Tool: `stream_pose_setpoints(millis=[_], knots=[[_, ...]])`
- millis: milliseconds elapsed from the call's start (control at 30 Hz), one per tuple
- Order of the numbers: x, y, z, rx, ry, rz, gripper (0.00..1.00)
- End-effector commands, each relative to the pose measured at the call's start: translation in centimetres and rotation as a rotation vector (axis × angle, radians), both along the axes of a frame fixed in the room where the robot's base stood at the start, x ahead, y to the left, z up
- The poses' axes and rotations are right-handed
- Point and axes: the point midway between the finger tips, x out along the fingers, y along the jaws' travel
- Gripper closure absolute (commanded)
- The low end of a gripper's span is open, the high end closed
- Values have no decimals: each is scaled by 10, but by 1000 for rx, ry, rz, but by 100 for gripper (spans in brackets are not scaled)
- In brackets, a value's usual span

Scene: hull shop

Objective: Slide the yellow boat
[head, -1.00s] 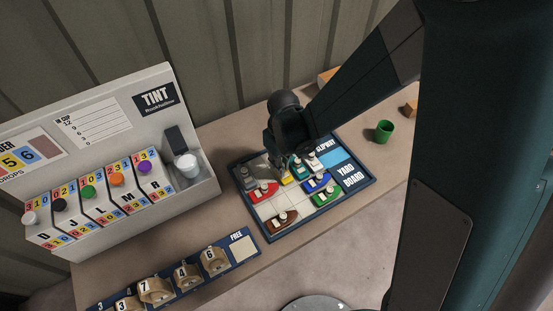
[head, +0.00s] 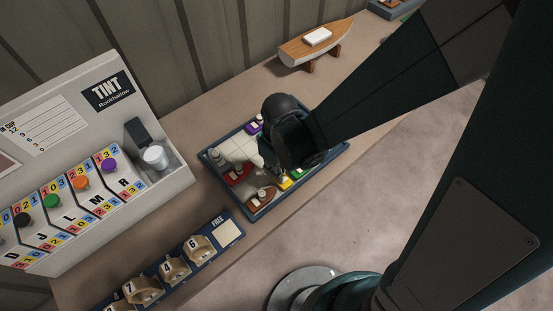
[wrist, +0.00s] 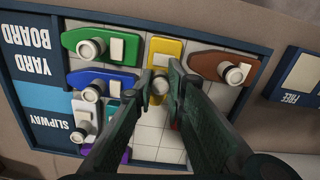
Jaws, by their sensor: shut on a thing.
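The yellow boat (wrist: 166,48) lies on the Yard Board (wrist: 40,30), between the green boat (wrist: 90,43) and the brown boat (wrist: 218,65) in the wrist view. My gripper (wrist: 160,82) is shut on the round peg of the yellow boat. In the head view, a small part of the yellow boat (head: 286,184) shows near the board's front edge, below my gripper (head: 279,172). The blue boat (wrist: 115,80) lies beside the green one. My gripper hides much of the board's middle and right in the head view.
The red boat (head: 238,173) and purple boat (head: 254,128) stand on the board, with empty squares around them. The Tint machine (head: 110,130) is at the left. A numbered rack (head: 228,232) lies near the board's front-left corner. A wooden model boat (head: 316,42) stands behind.

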Motion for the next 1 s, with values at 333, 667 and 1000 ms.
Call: stream_pose_setpoints(millis=[333,667,1000], knots=[[-5,-4,-1,-5,6,-1,71],[-3,-2,0,-3,4,-1,71],[-3,-2,8,-3,3,-1,71]])
